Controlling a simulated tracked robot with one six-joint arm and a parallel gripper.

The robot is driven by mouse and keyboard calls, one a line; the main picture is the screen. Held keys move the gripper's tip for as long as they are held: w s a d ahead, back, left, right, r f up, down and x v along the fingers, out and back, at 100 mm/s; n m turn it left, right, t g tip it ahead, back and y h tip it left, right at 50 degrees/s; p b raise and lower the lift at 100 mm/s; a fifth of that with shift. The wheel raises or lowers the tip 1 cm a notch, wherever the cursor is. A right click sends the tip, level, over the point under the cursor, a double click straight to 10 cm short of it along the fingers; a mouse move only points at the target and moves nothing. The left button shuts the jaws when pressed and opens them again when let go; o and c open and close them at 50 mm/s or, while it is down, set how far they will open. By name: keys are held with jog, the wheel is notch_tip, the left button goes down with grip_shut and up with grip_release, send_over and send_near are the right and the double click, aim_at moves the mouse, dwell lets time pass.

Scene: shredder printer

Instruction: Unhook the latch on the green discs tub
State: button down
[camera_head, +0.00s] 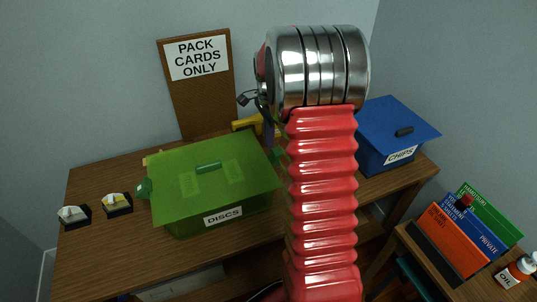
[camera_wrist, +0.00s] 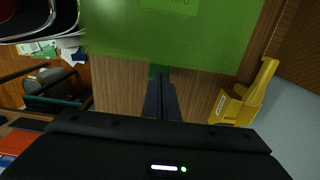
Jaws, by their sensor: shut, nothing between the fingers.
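The green discs tub (camera_head: 190,218) stands on the wooden desk with its green lid (camera_head: 240,165) on and a DISCS label on its front. A green latch (camera_head: 144,188) sticks out at its left side. A small green piece (camera_head: 276,155) shows at its right edge, partly behind my arm. In the wrist view the lid (camera_wrist: 180,35) fills the top. My gripper (camera_wrist: 160,85) is shut and empty, its dark fingers pointing at the lid's edge. A small green piece (camera_wrist: 158,70) lies at the fingertips; I cannot tell whether they touch it. My arm hides much of the gripper in the head view.
A yellow object (camera_wrist: 245,95) stands close to the right of my fingers in the wrist view. A blue CHIPS tub (camera_head: 385,152) is right of my arm. A PACK CARDS ONLY board (camera_head: 205,105) stands behind. Two small switch-like items (camera_head: 117,203) sit at the desk's left.

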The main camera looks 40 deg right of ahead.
jog(key=shift+a+r, duration=0.15)
jog(key=shift+r, duration=0.4)
notch_tip(320, 180, up, 7)
dwell(1.0)
dwell(0.5)
